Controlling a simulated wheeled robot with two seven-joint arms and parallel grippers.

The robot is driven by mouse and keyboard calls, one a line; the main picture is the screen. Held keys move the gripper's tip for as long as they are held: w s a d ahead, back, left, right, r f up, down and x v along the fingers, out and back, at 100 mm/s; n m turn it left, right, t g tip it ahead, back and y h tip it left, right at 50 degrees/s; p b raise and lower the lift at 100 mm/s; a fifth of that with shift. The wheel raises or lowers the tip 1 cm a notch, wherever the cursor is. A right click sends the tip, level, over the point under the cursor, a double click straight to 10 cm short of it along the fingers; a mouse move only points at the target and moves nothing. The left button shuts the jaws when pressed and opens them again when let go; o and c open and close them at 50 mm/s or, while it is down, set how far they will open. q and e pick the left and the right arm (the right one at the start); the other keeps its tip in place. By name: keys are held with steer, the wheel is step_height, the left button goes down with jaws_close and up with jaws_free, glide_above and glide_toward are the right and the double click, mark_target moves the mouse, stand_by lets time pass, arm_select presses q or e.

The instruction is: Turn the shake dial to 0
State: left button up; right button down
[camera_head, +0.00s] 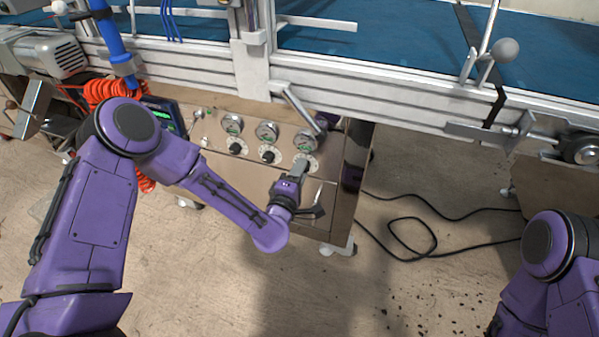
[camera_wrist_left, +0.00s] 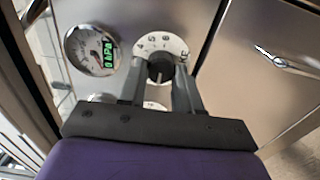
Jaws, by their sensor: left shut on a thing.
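The control panel of the seeder carries a row of three dials with black knobs and white scale plates. My left gripper (camera_head: 301,167) is at the rightmost dial (camera_head: 312,160) and hides most of it. In the left wrist view, the two fingers of my left gripper (camera_wrist_left: 160,80) are shut on the black knob (camera_wrist_left: 160,65), one on each side. Numbers ring its white scale plate (camera_wrist_left: 152,43); the pointer's exact setting cannot be read. My right gripper is out of view.
Round gauges (camera_head: 266,131) sit above the dials; one with a green display (camera_wrist_left: 92,48) is beside the held knob in the wrist view. A silver handle (camera_wrist_left: 285,62) is on the panel's door. Black cables (camera_head: 435,250) lie on the floor at right.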

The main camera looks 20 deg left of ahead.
arm_select(q)
steer(key=o, duration=1)
steer(key=shift+o, duration=0.2)
steer(key=shift+s, duration=0.15)
steer(key=s+p, duration=0.1)
steer(key=s, duration=0.9)
steer(key=shift+s+a, duration=0.2)
